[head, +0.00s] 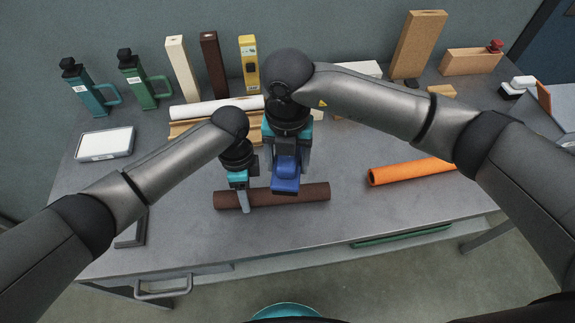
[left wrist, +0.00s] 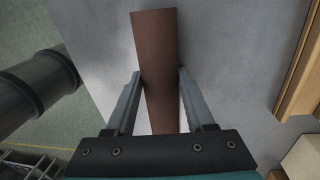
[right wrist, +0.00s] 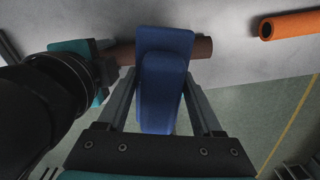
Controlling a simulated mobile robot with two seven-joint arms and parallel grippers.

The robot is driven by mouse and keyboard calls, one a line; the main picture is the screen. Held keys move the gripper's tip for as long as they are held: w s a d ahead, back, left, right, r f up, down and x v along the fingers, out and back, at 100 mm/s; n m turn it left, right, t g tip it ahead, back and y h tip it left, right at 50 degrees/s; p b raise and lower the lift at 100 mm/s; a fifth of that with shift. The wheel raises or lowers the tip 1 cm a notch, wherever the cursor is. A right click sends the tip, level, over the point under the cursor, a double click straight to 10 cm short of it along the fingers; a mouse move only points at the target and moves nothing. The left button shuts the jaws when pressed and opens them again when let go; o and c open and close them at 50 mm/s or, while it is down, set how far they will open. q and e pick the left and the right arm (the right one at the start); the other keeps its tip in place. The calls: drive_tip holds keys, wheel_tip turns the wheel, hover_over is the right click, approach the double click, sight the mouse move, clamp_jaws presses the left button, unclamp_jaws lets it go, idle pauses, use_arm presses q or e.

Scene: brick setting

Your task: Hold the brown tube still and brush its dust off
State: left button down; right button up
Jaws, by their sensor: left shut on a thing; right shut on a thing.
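The brown tube (head: 305,192) lies across the front middle of the grey table. My left gripper (head: 243,200) is shut on the tube's left part; the left wrist view shows the tube (left wrist: 157,60) between its two fingers. My right gripper (head: 288,165) is shut on a blue brush (head: 286,186), which sits at the tube's middle in the head view. The right wrist view shows the brush (right wrist: 163,85) between the fingers, with the tube (right wrist: 203,48) behind it. The brush's underside is hidden, so I cannot tell whether it touches the tube. Dust is too small to make out.
An orange tube (head: 410,171) lies to the right. A white tube (head: 215,109) rests on a wooden rack (head: 190,130) behind my left arm. A white-topped box (head: 105,144) lies at the left.

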idle(0.4)
use_arm(q)
drive_tip(key=shift+c, duration=0.9)
unclamp_jaws()
drive_tip(key=shift+r, duration=0.1)
wheel_tip(320, 180, up, 12)
drive_tip(key=w, duration=0.1)
drive_tip(key=shift+w, duration=0.35)
